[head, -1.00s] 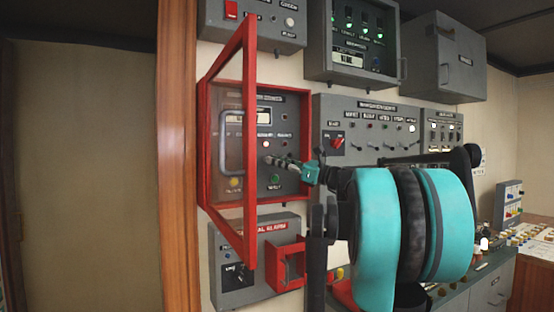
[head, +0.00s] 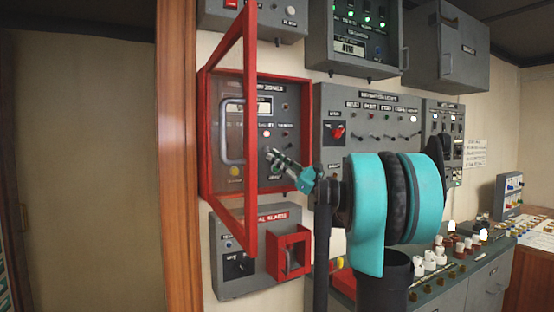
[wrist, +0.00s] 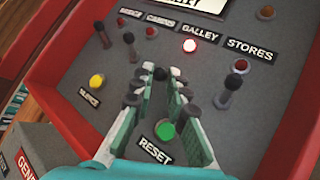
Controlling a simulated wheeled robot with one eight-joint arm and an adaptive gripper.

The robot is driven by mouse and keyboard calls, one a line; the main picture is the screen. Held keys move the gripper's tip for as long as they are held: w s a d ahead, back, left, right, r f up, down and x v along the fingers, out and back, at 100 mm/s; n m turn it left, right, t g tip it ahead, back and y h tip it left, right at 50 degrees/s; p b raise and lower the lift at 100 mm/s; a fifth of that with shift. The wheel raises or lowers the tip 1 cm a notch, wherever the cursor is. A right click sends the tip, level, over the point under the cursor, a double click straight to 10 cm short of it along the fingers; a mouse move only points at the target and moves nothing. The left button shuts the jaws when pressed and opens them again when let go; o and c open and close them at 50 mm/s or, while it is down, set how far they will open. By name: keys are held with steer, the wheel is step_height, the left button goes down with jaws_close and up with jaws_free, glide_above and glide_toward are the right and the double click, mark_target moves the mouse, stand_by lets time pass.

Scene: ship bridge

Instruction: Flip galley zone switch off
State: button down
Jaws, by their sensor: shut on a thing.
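A red-framed panel with a grey face (head: 296,100) hangs on the wall and also fills the wrist view (wrist: 75,65). Its zone labels include GALLEY (wrist: 200,33), with a brightly lit lamp (wrist: 190,45) below. My gripper (head: 271,153) is at the panel face. In the wrist view my fingertips (wrist: 160,76) are closed around the dark-tipped galley switch (wrist: 160,73), mostly hidden between them. The cabins switch (wrist: 130,45) stands left of it and the stores switch (wrist: 232,85) stands to the right.
The panel's red-framed door (head: 250,120) stands open on the left, close to my gripper. A green RESET button (wrist: 165,130) sits under my fingers and a yellow SILENCE button (wrist: 97,81) to the left. A red guard box (head: 291,236) is below. A console (head: 470,262) stands at right.

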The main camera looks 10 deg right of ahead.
steer(key=c, duration=1.5)
jaws_free()
steer(key=v, duration=1.2)
